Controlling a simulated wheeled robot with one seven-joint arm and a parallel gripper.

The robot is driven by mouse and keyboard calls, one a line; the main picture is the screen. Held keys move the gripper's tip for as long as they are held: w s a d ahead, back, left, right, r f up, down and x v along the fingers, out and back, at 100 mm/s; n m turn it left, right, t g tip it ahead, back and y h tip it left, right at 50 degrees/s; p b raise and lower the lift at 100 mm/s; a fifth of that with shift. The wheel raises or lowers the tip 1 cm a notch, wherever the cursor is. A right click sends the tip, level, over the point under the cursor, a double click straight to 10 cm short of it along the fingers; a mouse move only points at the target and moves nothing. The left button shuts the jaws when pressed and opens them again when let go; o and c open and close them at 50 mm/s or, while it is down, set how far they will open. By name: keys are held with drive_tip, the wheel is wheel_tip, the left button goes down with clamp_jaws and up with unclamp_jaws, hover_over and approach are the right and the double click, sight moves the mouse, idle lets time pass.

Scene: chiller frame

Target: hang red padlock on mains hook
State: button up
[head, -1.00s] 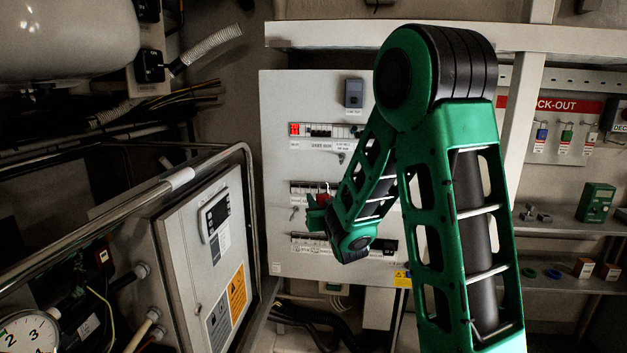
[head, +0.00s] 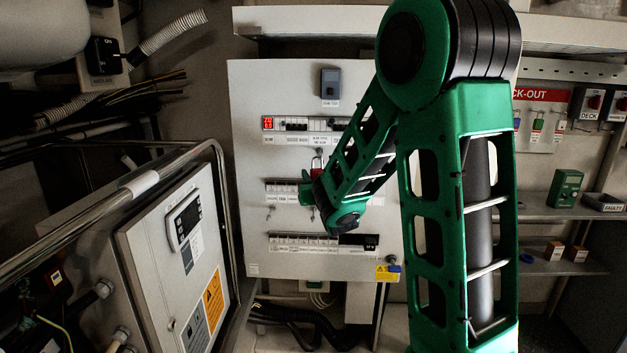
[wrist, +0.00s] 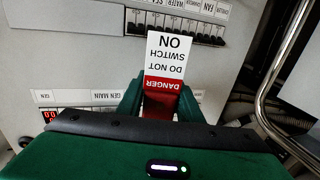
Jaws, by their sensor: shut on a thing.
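The red padlock (head: 317,170) is at the tip of my arm in the head view, its shackle pointing up. In the wrist view the padlock (wrist: 158,106) sits between the green fingers of my gripper (wrist: 160,98), which is shut on it. A white tag with a red DANGER band (wrist: 167,55) hangs from it. In the head view my gripper (head: 309,188) is in front of the middle breaker row; its gap from the panel is unclear. A small hook (head: 320,152) shows under the top row, just above the padlock. Its label is too small to read.
The pale breaker panel (head: 250,110) carries several switch rows and other small hooks. A grey cabinet with a metal rail (head: 222,175) stands at the left. Shelves with a green box (head: 565,188) and a lock-out board (head: 540,125) are at the right.

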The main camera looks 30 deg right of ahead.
drive_tip(key=w+d+f, duration=0.1)
drive_tip(key=w+d, duration=0.2)
drive_tip(key=w, duration=0.2)
drive_tip(key=shift+w+d+f, duration=0.2)
drive_tip(key=shift+w+d, duration=0.15)
drive_tip(key=shift+d, duration=0.05)
idle(0.7)
idle(0.6)
drive_tip(key=o, duration=1.3)
drive_tip(key=shift+c, duration=0.2)
drive_tip(key=shift+d, duration=0.15)
drive_tip(key=shift+s+d, duration=0.15)
drive_tip(key=shift+d, duration=0.05)
drive_tip(key=v, duration=0.7)
drive_tip(key=a+v, duration=0.1)
drive_tip(key=v, duration=0.2)
drive_tip(key=shift+s+a, duration=0.15)
drive_tip(key=shift+a, duration=0.05)
